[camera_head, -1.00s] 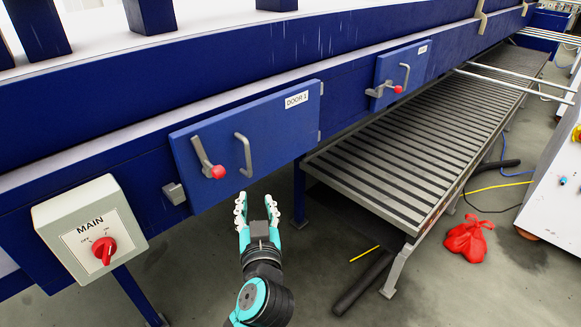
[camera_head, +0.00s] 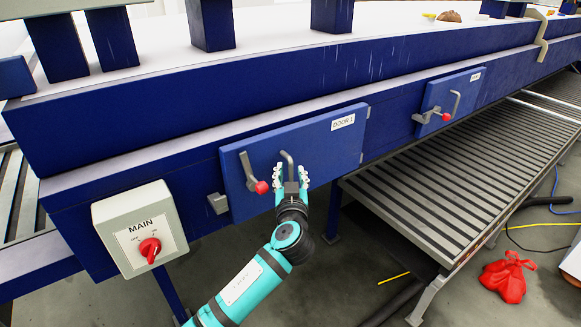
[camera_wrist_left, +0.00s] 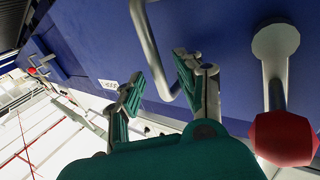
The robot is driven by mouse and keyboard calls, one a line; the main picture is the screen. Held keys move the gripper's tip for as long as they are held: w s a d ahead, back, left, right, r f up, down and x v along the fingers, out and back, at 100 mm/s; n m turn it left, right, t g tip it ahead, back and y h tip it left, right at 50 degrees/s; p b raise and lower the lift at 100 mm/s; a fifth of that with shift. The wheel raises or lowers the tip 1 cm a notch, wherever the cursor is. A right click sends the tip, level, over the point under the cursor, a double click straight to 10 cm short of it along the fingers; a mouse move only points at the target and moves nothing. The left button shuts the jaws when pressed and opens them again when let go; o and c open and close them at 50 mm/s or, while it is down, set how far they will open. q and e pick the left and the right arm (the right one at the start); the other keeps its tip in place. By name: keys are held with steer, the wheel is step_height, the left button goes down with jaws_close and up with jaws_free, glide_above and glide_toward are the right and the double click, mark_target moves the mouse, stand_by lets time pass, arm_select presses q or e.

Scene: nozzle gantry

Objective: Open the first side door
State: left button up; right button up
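The blue door labelled DOOR 1 (camera_head: 320,150) appears flush with the blue frame. It carries a grey bar handle (camera_head: 287,160) and, left of it, a grey latch lever with a red knob (camera_head: 262,188). The lever slants down to the right. My left gripper (camera_head: 290,172) is at the lower end of the handle. In the left wrist view, its fingers (camera_wrist_left: 160,80) are spread, with the handle (camera_wrist_left: 150,45) between or just beyond their tips. The red knob (camera_wrist_left: 284,138) is close on the right there. My right gripper is not in view.
A grey MAIN switch box (camera_head: 140,235) with a red knob is left of the door. A second blue door (camera_head: 462,90) with its own handle is farther right. A slatted roller table (camera_head: 450,165) stands at the right. A red bag (camera_head: 507,278) lies on the floor.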

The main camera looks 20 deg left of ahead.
arm_select(q)
steer(key=shift+x, duration=0.9)
jaws_close()
steer(key=shift+d+f, duration=0.1)
